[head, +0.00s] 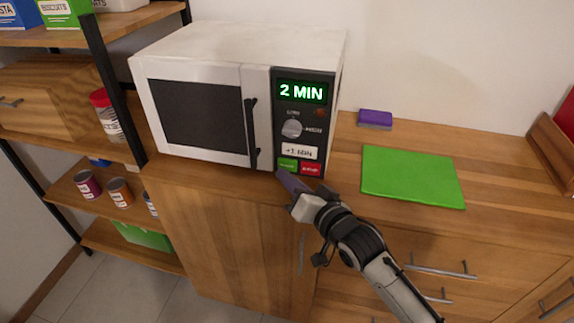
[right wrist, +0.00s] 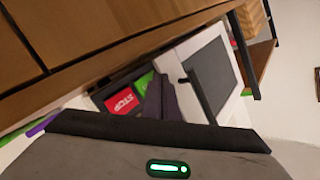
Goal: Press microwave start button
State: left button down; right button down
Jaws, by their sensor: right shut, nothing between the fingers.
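The white microwave (head: 240,100) stands on the wooden counter with its door shut. Its display (head: 302,92) reads "2 MIN" in green. Below the dial and the "+1 MIN" button (head: 299,152) are a green button (head: 288,165) at left and a red stop button (head: 311,169) at right. My right gripper (head: 281,176) is shut and empty, its fingertips just below and in front of the green button. In the right wrist view the green button (right wrist: 144,82) is partly hidden by the dark fingers, beside the red stop button (right wrist: 124,103). Contact cannot be told. My left gripper is not in view.
A green cutting board (head: 412,176) and a purple sponge (head: 375,119) lie on the counter right of the microwave. The black door handle (head: 252,133) stands out left of the buttons. A shelf with cans and boxes is at left.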

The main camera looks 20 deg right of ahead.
jog(key=shift+w+d, duration=0.2)
jog(key=shift+w, duration=0.1)
jog(key=shift+w+d, duration=0.2)
jog(key=shift+w, duration=0.15)
dwell(0.6)
jog(key=shift+s+p, duration=0.1)
jog(key=shift+p, duration=0.2)
jog(key=shift+s+a+p, duration=0.45)
jog(key=shift+s, duration=0.15)
jog(key=shift+s+a+r+p, duration=0.1)
jog(key=shift+s+a+p, duration=0.2)
jog(key=shift+s+p, duration=0.15)
jog(key=s+a, duration=0.1)
jog(key=s+a+p, duration=0.1)
jog(key=s, duration=0.1)
jog(key=shift+s+a, duration=0.1)
jog(key=shift+s, duration=0.05)
dwell(0.5)
